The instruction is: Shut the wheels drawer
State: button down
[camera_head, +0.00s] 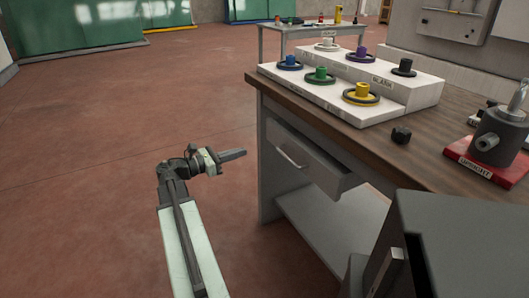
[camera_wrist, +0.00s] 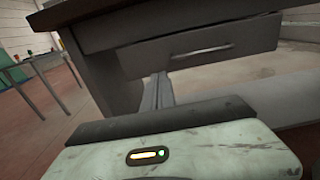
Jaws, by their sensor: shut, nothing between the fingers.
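A grey drawer (camera_head: 297,163) with a bar handle sits under the wooden top of the workbench. It is pulled out part way, with its dark inside showing behind the front; what lies in it cannot be made out. No label on it is readable. In the wrist view the drawer front (camera_wrist: 215,47) and its handle are ahead, beyond the fingers. My gripper (camera_head: 240,154) is shut and empty, to the left of the drawer front and apart from it. In the wrist view my gripper (camera_wrist: 159,88) points towards the bench below the drawer.
The workbench top (camera_head: 345,132) bears a white stepped rack (camera_head: 408,98) with several coloured wheels, a small black knob (camera_head: 401,136) and a red-based fixture (camera_head: 487,160). A dark grey box-like body (camera_head: 470,245) stands at the lower right. The floor left of the bench is clear.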

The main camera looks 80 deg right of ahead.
aim_at(280, 140)
jog(key=x, duration=1.3)
jog(key=shift+s+d, duration=0.25)
